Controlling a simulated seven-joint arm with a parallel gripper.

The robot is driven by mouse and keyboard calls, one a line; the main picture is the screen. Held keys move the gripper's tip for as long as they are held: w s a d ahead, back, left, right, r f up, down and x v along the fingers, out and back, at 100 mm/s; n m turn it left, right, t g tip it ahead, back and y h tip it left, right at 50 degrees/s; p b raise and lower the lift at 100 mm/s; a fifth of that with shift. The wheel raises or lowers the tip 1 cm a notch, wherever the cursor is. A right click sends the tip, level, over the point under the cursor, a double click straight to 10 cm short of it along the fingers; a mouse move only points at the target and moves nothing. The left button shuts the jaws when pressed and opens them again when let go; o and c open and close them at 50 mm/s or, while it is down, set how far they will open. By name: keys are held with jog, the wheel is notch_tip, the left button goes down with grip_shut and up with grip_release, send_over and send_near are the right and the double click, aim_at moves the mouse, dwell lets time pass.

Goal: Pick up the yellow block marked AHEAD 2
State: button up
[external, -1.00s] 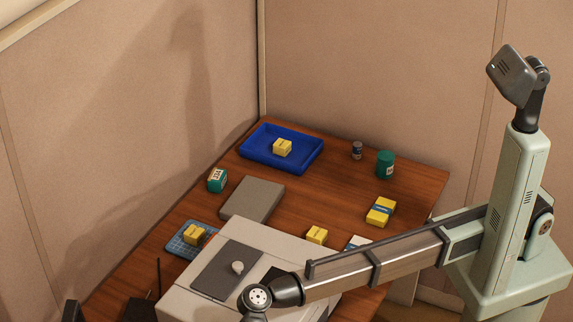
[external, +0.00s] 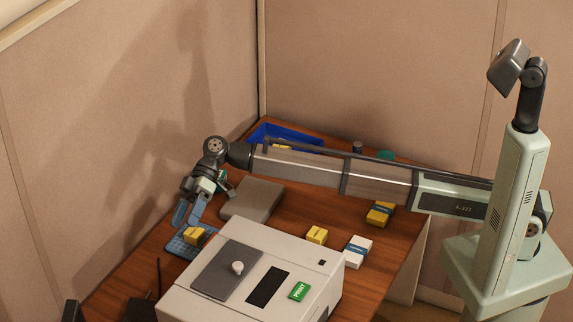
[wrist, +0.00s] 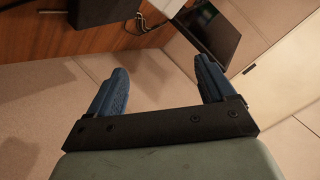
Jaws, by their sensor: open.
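Several yellow blocks show in the external view, and I cannot read their markings. One yellow block (external: 194,236) sits on a blue grid mat (external: 176,246) at the left. Another yellow block (external: 316,235) stands on the desk behind the machine. A third (external: 283,148) is in the blue tray (external: 262,131) at the back, mostly hidden by my arm. My gripper (external: 186,222) has blue fingers and hangs beside and above the mat block. In the wrist view my gripper (wrist: 160,70) is open and empty, with no block between its fingers.
A grey machine (external: 210,312) with a green PRINT label fills the front. A grey slab (external: 252,199) lies behind the mat. The wrist view shows a dark screen (wrist: 208,35).

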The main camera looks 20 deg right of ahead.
jog(key=w+d+m+t, duration=0.1)
jog(key=w+d, duration=0.6)
jog(key=w, duration=0.5)
jog(key=w+d+m+t, duration=0.1)
jog(key=w+d, duration=0.6)
jog(key=w, duration=0.5)
jog(key=n+t+h, duration=0.5)
jog(key=n, duration=0.4)
send_near(317, 232)
jog(key=x, duration=0.5)
jog(key=shift+s+d, duration=0.1)
jog(key=shift+s, duration=0.35)
jog(key=shift+w+x, duration=0.2)
jog(key=shift+x, duration=0.8)
jog(key=shift+w+x, duration=0.15)
jog(key=shift+x, duration=0.8)
jog(key=shift+s+a+f, duration=0.2)
jog(key=shift+a+f, duration=0.1)
jog(key=shift+f, duration=0.35)
jog(key=shift+c, duration=0.2)
